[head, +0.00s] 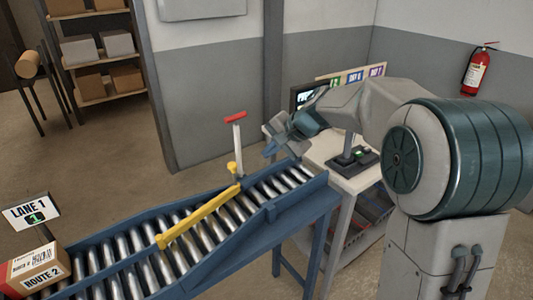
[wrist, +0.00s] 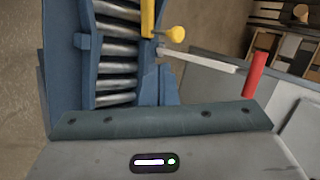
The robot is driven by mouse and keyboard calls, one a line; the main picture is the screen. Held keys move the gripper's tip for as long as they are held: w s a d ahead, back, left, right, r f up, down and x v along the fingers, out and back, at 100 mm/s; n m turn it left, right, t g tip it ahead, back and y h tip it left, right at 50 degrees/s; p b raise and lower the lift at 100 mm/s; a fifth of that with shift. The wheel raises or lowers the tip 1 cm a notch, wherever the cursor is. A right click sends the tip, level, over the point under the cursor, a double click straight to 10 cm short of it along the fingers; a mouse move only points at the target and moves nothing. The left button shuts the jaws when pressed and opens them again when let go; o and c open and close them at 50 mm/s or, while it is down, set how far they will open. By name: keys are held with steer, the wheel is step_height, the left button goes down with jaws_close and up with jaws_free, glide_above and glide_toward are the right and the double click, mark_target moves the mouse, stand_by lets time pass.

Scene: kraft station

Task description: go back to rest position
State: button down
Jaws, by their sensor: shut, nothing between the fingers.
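My gripper (head: 283,139) is in the head view above the far end of the roller conveyor (head: 318,184), next to the table. It is shut with nothing held. Its fingertips are small and partly blend with the background there. In the wrist view the gripper body fills the bottom, and the conveyor (wrist: 87,70) lies beyond it. A lever with a red handle (head: 235,117) stands behind the conveyor, apart from my gripper in the head view. The red handle also shows in the wrist view (wrist: 254,74).
A yellow diverter bar (head: 200,215) lies slantwise across the rollers. A box marked ROUTE 2 (head: 35,270) sits at the conveyor's near left end by the LANE 1 sign (head: 31,213). A white table (head: 345,180) with a monitor (head: 308,95) stands under my arm.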

steer(key=s+d+f+n+h, duration=0.1)
steer(key=s+d+n+h, duration=0.1)
steer(key=s+d, duration=0.3)
steer(key=s+d+f+n+g+h, duration=0.1)
steer(key=s+d, duration=0.4)
steer(key=s, duration=0.9)
steer(key=s+d+f+n+h, duration=0.2)
steer(key=s+d, duration=0.4)
steer(key=s, duration=0.4)
steer(key=shift+s+f+n+h+p, duration=0.35)
steer(key=shift+f+h, duration=0.3)
steer(key=shift+h, duration=0.45)
